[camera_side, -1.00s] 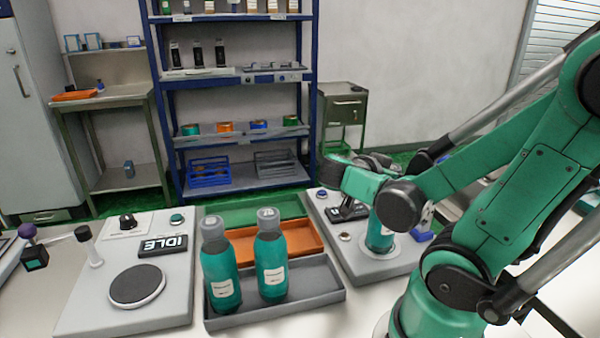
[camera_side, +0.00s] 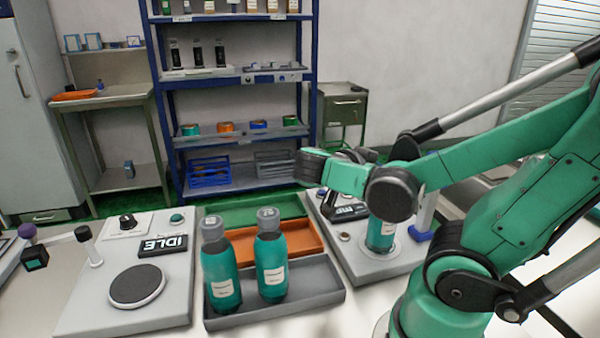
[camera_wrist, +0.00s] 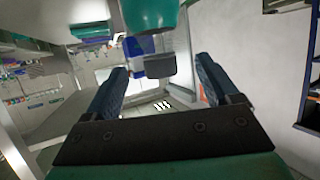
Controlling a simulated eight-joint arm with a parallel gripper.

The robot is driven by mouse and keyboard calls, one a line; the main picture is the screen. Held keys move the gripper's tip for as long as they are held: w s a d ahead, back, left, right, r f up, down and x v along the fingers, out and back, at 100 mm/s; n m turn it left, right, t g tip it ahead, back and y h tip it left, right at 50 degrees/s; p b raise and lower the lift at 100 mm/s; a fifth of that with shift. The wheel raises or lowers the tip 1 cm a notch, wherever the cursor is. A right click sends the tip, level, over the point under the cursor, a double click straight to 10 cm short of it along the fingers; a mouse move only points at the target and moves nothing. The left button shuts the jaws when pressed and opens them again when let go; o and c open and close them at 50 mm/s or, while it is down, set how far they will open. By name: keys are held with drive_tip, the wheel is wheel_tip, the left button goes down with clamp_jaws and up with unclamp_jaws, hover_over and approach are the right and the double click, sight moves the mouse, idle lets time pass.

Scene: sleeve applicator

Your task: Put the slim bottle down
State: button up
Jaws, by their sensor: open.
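A teal bottle with a white label (camera_side: 381,235) stands upright on the round plate of the right-hand station (camera_side: 375,265). My arm hides its top in the side view. My gripper (camera_side: 312,166) is open and empty, above and left of the bottle in the side view. Its two dark fingers are spread apart in the wrist view (camera_wrist: 162,72). Two more teal bottles, left (camera_side: 221,270) and right (camera_side: 270,262), stand in the grey tray (camera_side: 315,290).
An orange tray (camera_side: 300,239) and a green tray (camera_side: 235,213) lie behind the grey one. The left station (camera_side: 75,310) has an empty dark round pad (camera_side: 137,285) and a display reading IDLE (camera_side: 163,246). A blue shelf rack (camera_side: 240,82) stands at the back.

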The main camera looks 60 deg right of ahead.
drive_tip(key=r+m+y, duration=0.1)
drive_tip(key=r+y, duration=0.1)
drive_tip(key=y, duration=0.1)
drive_tip(key=s+d+r+m+t+y, duration=0.1)
drive_tip(key=r+y, duration=0.2)
drive_tip(key=y, duration=0.1)
drive_tip(key=s+d+r+m+y, duration=0.1)
drive_tip(key=r+y, duration=0.2)
drive_tip(key=y, duration=0.1)
drive_tip(key=shift+d+r+m+t, duration=0.1)
drive_tip(key=shift+r+m+t, duration=0.1)
drive_tip(key=shift+m+t, duration=0.15)
drive_tip(key=shift+w+d+r+m+t+y, duration=0.15)
drive_tip(key=shift+d+r+m+t+y, duration=0.2)
drive_tip(key=shift+t, duration=0.2)
drive_tip(key=shift+w+d+r+m+t+y, duration=0.15)
drive_tip(key=shift+r+m+t+y, duration=0.15)
drive_tip(key=shift+t+y, duration=0.2)
drive_tip(key=shift+w+f+t, duration=0.1)
drive_tip(key=shift+f+t, duration=0.2)
drive_tip(key=shift+t, duration=0.1)
wheel_tip(320, 180, down, 10)
drive_tip(key=shift+c, duration=0.3)
clamp_jaws()
